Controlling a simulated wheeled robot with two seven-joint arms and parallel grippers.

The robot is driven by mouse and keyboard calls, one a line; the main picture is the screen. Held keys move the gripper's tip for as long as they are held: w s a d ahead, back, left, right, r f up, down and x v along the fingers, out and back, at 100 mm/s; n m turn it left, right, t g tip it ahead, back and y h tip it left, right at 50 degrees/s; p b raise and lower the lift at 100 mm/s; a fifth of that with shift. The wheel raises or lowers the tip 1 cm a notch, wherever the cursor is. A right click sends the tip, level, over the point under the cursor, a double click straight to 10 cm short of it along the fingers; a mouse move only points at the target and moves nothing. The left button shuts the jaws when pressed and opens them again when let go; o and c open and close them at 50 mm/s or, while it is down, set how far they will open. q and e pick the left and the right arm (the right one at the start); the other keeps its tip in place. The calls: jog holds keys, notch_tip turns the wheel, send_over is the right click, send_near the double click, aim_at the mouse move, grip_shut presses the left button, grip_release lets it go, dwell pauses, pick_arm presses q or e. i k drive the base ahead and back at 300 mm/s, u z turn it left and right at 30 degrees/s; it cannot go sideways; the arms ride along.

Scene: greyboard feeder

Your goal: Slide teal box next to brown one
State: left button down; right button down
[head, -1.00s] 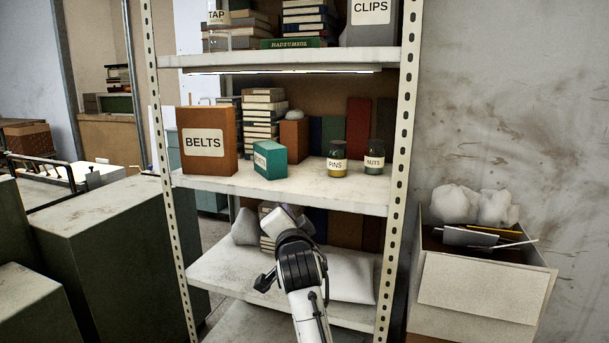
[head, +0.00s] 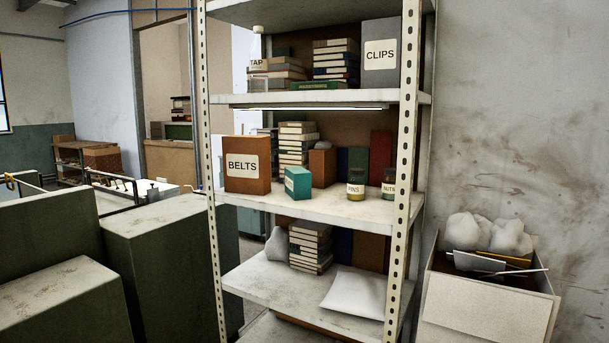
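The teal box (head: 298,183) stands upright on the middle shelf (head: 340,210), near its front edge, with a white label on its left face. The brown box labelled BELTS (head: 247,165) stands to its left at the left end of the same shelf. Neither of my grippers shows in the head view.
Jars labelled PINS (head: 355,185) and NUTS (head: 389,184) stand right on that shelf. Stacked books (head: 296,143) and a smaller brown box (head: 323,166) stand behind. A perforated post (head: 404,170) bounds the shelf. Green cabinets (head: 170,260) stand left; a filled carton (head: 490,300) stands right.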

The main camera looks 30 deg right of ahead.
aim_at(298, 180)
jog(key=z, duration=0.3)
jog(key=i, duration=0.95)
jog(key=z, duration=0.6)
